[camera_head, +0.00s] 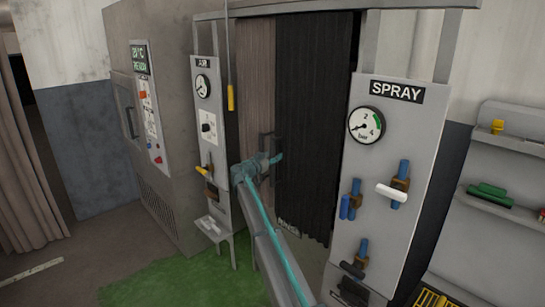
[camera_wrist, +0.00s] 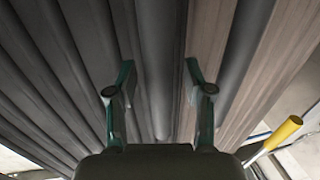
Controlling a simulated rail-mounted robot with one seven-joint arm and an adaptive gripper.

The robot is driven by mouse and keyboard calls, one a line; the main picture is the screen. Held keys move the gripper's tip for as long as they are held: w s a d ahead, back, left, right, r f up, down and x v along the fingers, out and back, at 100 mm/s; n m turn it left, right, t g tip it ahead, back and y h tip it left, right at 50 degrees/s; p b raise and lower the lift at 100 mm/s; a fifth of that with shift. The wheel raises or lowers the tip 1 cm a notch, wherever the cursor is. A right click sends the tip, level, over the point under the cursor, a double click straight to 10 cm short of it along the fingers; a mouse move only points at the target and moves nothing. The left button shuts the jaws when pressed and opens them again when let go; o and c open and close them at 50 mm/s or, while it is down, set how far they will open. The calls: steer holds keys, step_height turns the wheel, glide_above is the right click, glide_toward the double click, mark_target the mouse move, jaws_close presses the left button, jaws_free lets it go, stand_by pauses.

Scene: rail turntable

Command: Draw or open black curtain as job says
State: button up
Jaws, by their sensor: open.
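The black curtain (camera_head: 312,120) hangs in pleats from a top rail in the head view, filling the right part of the opening. In the wrist view its dark folds (camera_wrist: 60,60) fill the left and middle. A brown pleated hanging (camera_head: 256,75) is beside it on the left; it shows at the right in the wrist view (camera_wrist: 275,60). My gripper (camera_head: 274,152) is in front of the curtain near the border of the two. In the wrist view my gripper (camera_wrist: 158,75) has its fingers apart, with a dark fold visible between them. Contact cannot be told.
The SPRAY panel (camera_head: 385,175), with gauge and valves, stands right of the opening. The AIR panel (camera_head: 207,130) stands left. A yellow pull handle (camera_head: 230,97) hangs near it, also visible in the wrist view (camera_wrist: 282,133). A shelf (camera_head: 505,160) is far right.

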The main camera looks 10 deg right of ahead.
steer(key=shift+c, duration=0.2)
jaws_close()
